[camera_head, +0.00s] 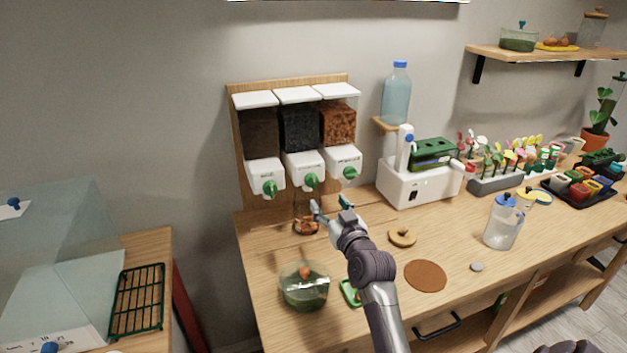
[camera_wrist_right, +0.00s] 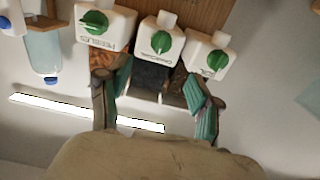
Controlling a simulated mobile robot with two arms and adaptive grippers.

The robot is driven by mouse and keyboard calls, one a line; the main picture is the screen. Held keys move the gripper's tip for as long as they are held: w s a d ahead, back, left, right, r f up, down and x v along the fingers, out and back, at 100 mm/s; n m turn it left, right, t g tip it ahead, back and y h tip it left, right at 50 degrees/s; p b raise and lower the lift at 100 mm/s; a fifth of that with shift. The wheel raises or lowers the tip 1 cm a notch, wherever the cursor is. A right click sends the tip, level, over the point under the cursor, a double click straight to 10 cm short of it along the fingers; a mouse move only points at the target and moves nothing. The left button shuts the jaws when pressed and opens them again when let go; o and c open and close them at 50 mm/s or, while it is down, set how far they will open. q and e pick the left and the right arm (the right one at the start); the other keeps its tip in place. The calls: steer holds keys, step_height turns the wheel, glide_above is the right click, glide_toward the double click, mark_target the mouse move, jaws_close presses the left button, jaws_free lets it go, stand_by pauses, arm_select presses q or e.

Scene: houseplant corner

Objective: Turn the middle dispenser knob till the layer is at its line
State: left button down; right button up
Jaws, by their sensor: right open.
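A wall dispenser has three hoppers. The middle hopper (camera_head: 300,128) holds dark material, and its white outlet carries the green middle knob (camera_head: 311,181). In the right wrist view, upside down, the middle knob (camera_wrist_right: 161,42) is on the outlet marked CHARCOAL. My right gripper (camera_head: 331,208) is in front of and below the dispenser. In the wrist view its teal-padded fingers (camera_wrist_right: 157,78) are spread, with the middle outlet beyond the gap and nothing between them. A small glass vessel with orange-brown contents (camera_head: 305,226) stands below the middle outlet; its line cannot be made out. My left gripper is out of view.
The left knob (camera_head: 269,187) and right knob (camera_head: 349,172) flank the middle one closely. A glass jar with green contents (camera_head: 303,291) stands at the front left. A cork disc (camera_head: 425,276), wooden lid (camera_head: 402,236) and white machine (camera_head: 418,184) are to the right.

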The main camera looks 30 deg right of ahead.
mark_target(314, 183)
steer(key=x, duration=0.6)
steer(key=shift+w+p, duration=0.1)
steer(key=shift+p, duration=0.3)
steer(key=x, duration=0.3)
steer(key=shift+w, duration=0.25)
steer(key=shift+w+d+f, duration=0.1)
steer(key=shift+w, duration=0.4)
steer(key=shift+c, duration=0.2)
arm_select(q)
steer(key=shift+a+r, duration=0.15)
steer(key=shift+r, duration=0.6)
arm_select(e)
steer(key=c, duration=1.1)
